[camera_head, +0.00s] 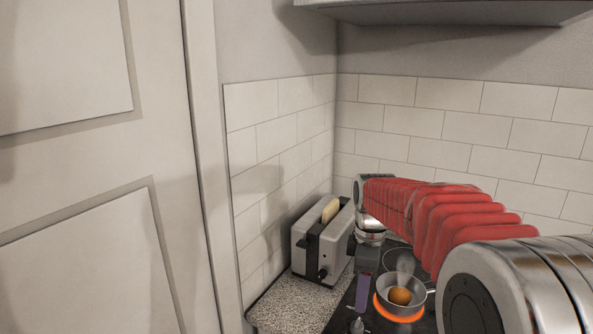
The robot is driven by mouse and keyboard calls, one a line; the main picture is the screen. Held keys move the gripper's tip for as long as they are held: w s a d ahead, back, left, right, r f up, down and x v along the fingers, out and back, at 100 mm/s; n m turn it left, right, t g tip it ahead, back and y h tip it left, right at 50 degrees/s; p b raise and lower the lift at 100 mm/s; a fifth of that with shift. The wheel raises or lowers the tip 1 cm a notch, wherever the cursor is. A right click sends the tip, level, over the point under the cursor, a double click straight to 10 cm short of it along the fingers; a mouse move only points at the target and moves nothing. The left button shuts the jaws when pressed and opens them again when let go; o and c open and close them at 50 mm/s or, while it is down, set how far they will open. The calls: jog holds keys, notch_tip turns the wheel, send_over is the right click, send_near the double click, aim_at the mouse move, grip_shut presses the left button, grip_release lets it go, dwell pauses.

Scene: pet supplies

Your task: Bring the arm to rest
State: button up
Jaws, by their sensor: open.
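My arm, with a red ribbed sleeve, reaches in from the right and bends down at a silver wrist beside the toaster. My gripper (369,262) shows small and dark below the wrist, above the back left of the hob. Its fingers are hard to make out against the dark hob. It is open, and I see nothing held in it.
A silver toaster (318,240) with a bread slice (330,210) stands left of my wrist on the speckled counter (290,306). A small pan (412,307) with a round brown food (400,296) sits on a glowing burner (381,309). A cabinet (440,12) overhangs; a door (90,180) is left.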

jog(key=s+r+m+t, duration=0.1)
jog(key=s+m+t, duration=0.1)
jog(key=s+m, duration=0.5)
jog(key=s+r+m+t, duration=0.2)
jog(key=s+m, duration=0.5)
jog(key=s, duration=1.1)
jog(key=shift+s+r+m+t, duration=0.15)
jog(key=shift+s+m+t, duration=0.15)
jog(key=shift+t, duration=0.4)
